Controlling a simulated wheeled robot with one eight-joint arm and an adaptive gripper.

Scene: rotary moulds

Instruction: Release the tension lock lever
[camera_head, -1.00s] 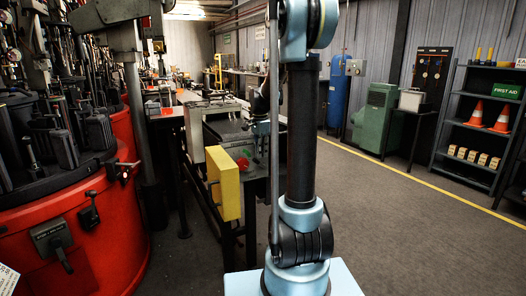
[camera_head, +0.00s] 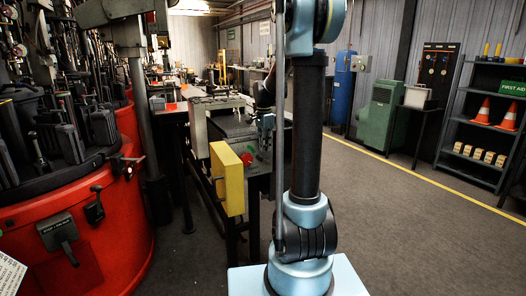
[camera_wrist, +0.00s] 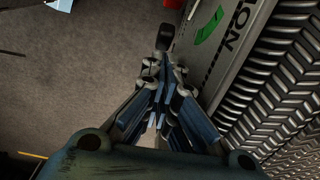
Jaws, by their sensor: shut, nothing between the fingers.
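In the wrist view my gripper (camera_wrist: 166,72) is shut and empty, with its fingertips close together. A dark rounded knob on a short stem (camera_wrist: 165,37), perhaps the tension lock lever, shows just beyond the fingertips. I cannot tell whether they touch. Beside it is a grey plate (camera_wrist: 203,62) with a green curved mark and the letters "ION". In the head view my gripper (camera_head: 266,124) is small, over the near end of a bench-like machine. A red and green marking (camera_head: 247,158) shows below it. The lever cannot be made out in this view.
Black ribbed surfaces (camera_wrist: 275,75) lie right of the plate in the wrist view. A yellow box (camera_head: 227,178) sticks out at the machine's near end. A red round machine (camera_head: 125,225) with levers stands at the left. The floor at the right (camera_head: 400,220) is clear.

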